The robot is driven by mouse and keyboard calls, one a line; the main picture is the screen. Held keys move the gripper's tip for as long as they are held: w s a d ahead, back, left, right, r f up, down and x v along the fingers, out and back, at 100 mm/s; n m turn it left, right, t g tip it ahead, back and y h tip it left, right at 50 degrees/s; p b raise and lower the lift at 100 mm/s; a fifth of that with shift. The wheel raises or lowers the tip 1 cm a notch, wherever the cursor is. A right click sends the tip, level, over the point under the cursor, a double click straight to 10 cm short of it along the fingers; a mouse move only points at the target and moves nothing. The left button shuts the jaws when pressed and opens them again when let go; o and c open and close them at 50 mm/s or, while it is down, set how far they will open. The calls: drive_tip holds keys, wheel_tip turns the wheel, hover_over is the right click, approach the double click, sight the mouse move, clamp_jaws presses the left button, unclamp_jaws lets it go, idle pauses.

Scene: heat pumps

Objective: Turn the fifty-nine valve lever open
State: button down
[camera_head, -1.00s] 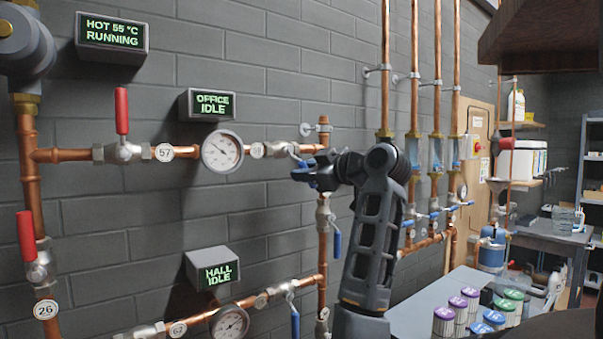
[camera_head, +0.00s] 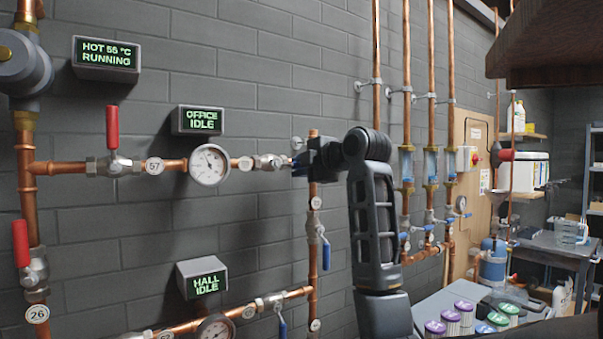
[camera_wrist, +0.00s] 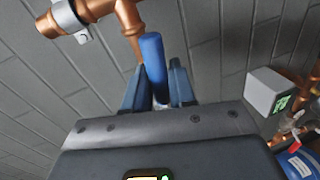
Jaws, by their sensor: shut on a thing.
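The valve body (camera_head: 268,162) sits on the upper copper pipe, right of the round gauge; the number on the tag beside it is too small to read surely. My gripper (camera_head: 300,164) is at the right of this valve, about level with the pipe, and hides much of the lever. In the wrist view the blue lever (camera_wrist: 153,58) stands between the two fingers of my gripper (camera_wrist: 155,82), which are shut on it. The lever appears roughly in line with the pipe.
A vertical copper pipe with another blue lever (camera_head: 326,256) runs just below my gripper. Left stand a valve with a red lever (camera_head: 112,128) and a tag reading 57 (camera_head: 154,166). A table (camera_head: 425,303) with several jars is at the lower right. The grey wall is close behind.

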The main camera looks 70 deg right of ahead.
drive_tip(key=shift+r+n, duration=0.4)
drive_tip(key=shift+n, duration=0.2)
drive_tip(key=shift+h, duration=0.3)
drive_tip(key=c, duration=1.1)
unclamp_jaws()
drive_tip(key=b+v, duration=0.1)
drive_tip(key=v, duration=0.6)
drive_tip(key=shift+s+a, duration=0.25)
drive_tip(key=shift+s, duration=0.05)
drive_tip(key=shift+r, duration=0.15)
